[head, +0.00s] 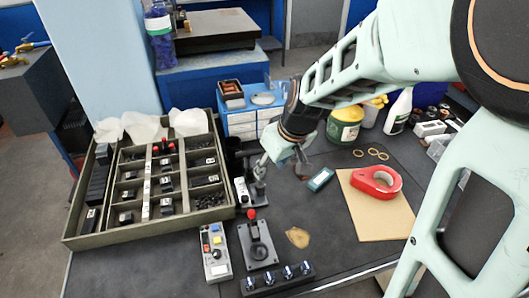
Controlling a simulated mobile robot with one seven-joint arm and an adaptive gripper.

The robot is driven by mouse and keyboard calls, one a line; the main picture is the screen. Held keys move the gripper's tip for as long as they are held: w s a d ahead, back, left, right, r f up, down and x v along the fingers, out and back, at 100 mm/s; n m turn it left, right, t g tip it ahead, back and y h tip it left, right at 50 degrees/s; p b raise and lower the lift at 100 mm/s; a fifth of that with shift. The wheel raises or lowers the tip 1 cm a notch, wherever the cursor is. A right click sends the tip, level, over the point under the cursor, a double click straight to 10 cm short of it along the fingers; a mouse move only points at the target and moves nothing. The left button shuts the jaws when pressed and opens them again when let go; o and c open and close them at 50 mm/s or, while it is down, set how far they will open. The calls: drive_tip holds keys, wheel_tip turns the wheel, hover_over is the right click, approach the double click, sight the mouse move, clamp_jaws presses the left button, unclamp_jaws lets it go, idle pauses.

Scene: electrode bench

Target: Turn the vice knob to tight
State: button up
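My gripper (286,152) hangs from my mint-green arm over the back middle of the dark bench top. Its fingers are small and partly hidden here, so I cannot tell whether they are open or shut. A small grey metal fixture (258,186), which may be the vice, stands just below and left of the gripper. Its knob is not clearly visible, and I cannot tell whether the gripper touches it. A strip with several blue-and-white knobs (280,277) lies at the front edge. A black lever base (258,246) with a red ball (251,214) stands behind it.
A divided tray (72,228) of small parts fills the left. A grey control box (214,254) stands beside it. A red tape roll (376,181) lies on brown card (375,219) at right. A yellow-green tub (344,126) and white bottle (398,112) stand behind.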

sight(260, 186)
drive_tip(key=b+x, duration=0.2)
drive_tip(key=x, duration=0.8)
drive_tip(key=shift+a+f, duration=0.1)
drive_tip(key=shift+f, duration=0.25)
drive_tip(key=shift+c, duration=0.3)
clamp_jaws()
